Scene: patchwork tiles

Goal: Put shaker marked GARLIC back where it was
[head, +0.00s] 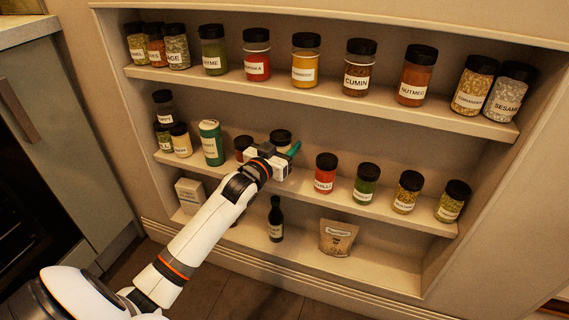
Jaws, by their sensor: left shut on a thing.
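My left gripper (274,152) reaches to the middle shelf (305,188) and is shut on a black-lidded shaker (281,136). The gripper covers most of this shaker, so its label and base are hidden and I cannot tell whether it touches the shelf. A green piece shows at the gripper's right side. I can read GARLIC on no shaker in view. My right gripper is not in view.
A dark red shaker (243,143) stands close left of the gripper, beside a green-and-white container (211,143). To the right stands a red chilli shaker (325,173), then several more. A dark bottle (275,220) and a pouch (337,238) stand on the bottom shelf.

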